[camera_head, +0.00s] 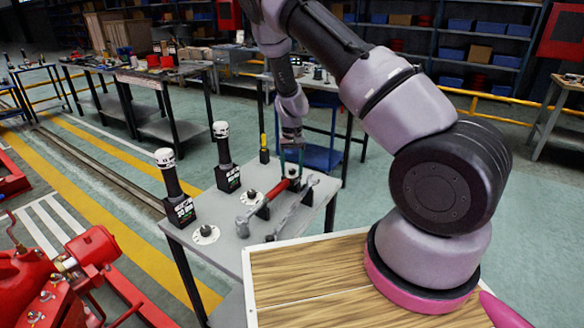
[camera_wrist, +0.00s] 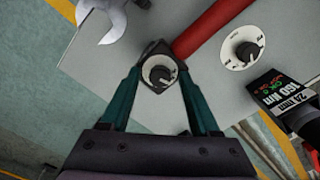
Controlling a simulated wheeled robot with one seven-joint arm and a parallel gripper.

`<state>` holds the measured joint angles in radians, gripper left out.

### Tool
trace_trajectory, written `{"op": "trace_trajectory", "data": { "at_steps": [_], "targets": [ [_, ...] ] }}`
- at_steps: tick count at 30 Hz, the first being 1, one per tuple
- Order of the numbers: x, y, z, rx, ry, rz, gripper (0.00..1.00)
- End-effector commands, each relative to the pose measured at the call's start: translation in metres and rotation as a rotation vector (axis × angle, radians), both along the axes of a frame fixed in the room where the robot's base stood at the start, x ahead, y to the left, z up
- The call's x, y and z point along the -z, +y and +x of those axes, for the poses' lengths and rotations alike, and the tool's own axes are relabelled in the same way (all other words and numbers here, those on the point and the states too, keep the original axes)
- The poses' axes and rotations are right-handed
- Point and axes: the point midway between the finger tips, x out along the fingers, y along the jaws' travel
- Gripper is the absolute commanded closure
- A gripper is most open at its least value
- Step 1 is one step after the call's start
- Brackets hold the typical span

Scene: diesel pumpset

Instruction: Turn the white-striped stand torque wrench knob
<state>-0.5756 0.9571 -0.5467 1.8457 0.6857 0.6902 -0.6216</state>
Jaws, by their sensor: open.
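The red torque wrench (camera_head: 278,191) lies across dark stands on a grey table (camera_head: 226,256). At its far end is a dark knob on a white dial; in the wrist view this knob (camera_wrist: 160,75) sits on a dark square block by the red handle (camera_wrist: 213,27). A small pale mark shows on the knob. My gripper (camera_head: 292,158) is over this end, pointing down. In the wrist view its teal fingers (camera_wrist: 162,84) are open, one on each side of the knob, and look apart from it. Finger height above the knob is hard to judge.
Two black tools with white tops (camera_head: 172,182) (camera_head: 224,155) stand on the left of the table. Two white dials (camera_head: 206,234) (camera_head: 252,197) lie near them; one dial (camera_wrist: 243,48) shows in the wrist view. A grey wrench (camera_wrist: 101,18) lies beside the red one.

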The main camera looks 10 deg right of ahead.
Motion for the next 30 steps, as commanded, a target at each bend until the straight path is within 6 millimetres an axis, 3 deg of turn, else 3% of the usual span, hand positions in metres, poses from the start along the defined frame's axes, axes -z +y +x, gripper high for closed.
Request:
{"op": "trace_trajectory", "data": {
  "at_steps": [5,8,10,11,20,30],
  "targets": [
    [0.0,0.0,0.0001,0.0,0.0,0.0,0.38],
    [-0.0001,0.0,0.0001,0.0,0.0,0.0,0.68],
    [-0.0001,0.0,0.0001,0.0,0.0,0.0,0.95],
    [-0.0001,0.0,0.0001,0.0,0.0,0.0,1.0],
    [-0.0003,0.0002,0.0002,0.026,0.0,0.001,1.0],
    [-0.0004,0.0002,0.0002,0.221,0.0,0.001,1.0]
  ]
}}
